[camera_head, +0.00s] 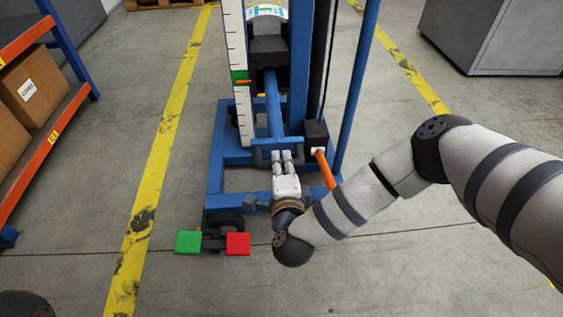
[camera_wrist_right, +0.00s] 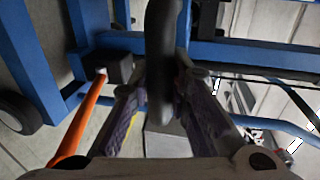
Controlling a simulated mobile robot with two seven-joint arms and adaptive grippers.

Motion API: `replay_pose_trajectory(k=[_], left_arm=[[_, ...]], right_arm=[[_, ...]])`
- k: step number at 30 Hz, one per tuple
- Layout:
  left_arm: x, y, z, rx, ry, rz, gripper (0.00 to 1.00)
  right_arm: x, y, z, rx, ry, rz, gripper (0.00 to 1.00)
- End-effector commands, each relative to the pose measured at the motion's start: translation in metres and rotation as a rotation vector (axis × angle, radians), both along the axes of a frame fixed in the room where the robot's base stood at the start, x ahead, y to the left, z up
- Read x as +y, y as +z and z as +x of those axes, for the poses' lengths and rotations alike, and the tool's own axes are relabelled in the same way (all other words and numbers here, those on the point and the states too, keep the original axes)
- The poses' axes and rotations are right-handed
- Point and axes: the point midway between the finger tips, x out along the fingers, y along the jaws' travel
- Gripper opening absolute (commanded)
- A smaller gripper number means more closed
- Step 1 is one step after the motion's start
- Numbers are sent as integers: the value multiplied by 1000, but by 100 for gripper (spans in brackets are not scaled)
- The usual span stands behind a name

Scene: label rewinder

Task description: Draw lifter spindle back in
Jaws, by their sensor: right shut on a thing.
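The blue lifter (camera_head: 298,60) stands upright ahead of me. A blue arm (camera_head: 273,100) reaches down from its black carriage block (camera_head: 268,50) to a dark handle bar (camera_head: 258,156); I cannot tell for sure which part is the spindle. My right gripper (camera_head: 281,156) is shut on the handle bar. In the right wrist view the thick dark bar (camera_wrist_right: 162,50) runs between the two fingers of my right gripper (camera_wrist_right: 162,105), which partly hide it. My left gripper is not in view.
An orange lever (camera_head: 325,168) juts from a black box (camera_head: 316,133) close to my right forearm. A green pedal (camera_head: 188,242) and a red pedal (camera_head: 238,244) sit low in front. A shelf with boxes (camera_head: 35,88) is left, a grey cabinet (camera_head: 500,35) right.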

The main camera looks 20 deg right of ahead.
Motion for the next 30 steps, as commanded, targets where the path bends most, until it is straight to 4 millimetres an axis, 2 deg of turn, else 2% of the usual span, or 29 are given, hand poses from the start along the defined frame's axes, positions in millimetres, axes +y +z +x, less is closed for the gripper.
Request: replay_pose_trajectory(k=[2,3,5,13,16,20,26,30], left_arm=[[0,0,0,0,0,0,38],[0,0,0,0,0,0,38],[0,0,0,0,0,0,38],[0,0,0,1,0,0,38],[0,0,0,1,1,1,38],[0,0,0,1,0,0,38],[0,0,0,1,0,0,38],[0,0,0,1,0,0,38]], right_arm=[[3,-3,-4,11,6,2,0],[3,-3,-4,11,7,3,26],[3,-3,-4,11,6,2,38],[2,-2,-3,7,4,2,38],[4,-1,-10,8,5,2,38],[14,5,-40,11,9,5,38],[30,18,-99,14,8,7,38],[35,16,-112,24,10,14,38]])
